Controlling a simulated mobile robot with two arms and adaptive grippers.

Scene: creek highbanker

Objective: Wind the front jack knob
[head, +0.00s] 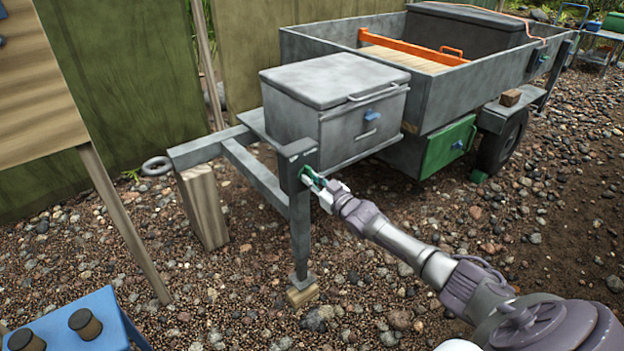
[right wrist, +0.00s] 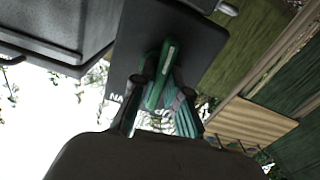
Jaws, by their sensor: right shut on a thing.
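The front jack (head: 300,230) is a grey upright post at the front of the grey trailer, its foot on a small wooden block (head: 302,295). Its green knob (head: 306,174) is on the side of the post near the top. My right gripper (head: 316,182) reaches in from the lower right and is shut on the knob. In the right wrist view the green knob (right wrist: 160,74) shows between the two fingers, in front of the dark jack head (right wrist: 190,40). The fingers partly hide the knob. My left gripper is not in view.
The grey toolbox (head: 335,95) sits just behind the jack, and the trailer bed (head: 470,90) lies beyond. A wooden post (head: 203,205) stands under the drawbar. A blue stand (head: 110,310) is at the lower left. Open gravel lies right of the jack.

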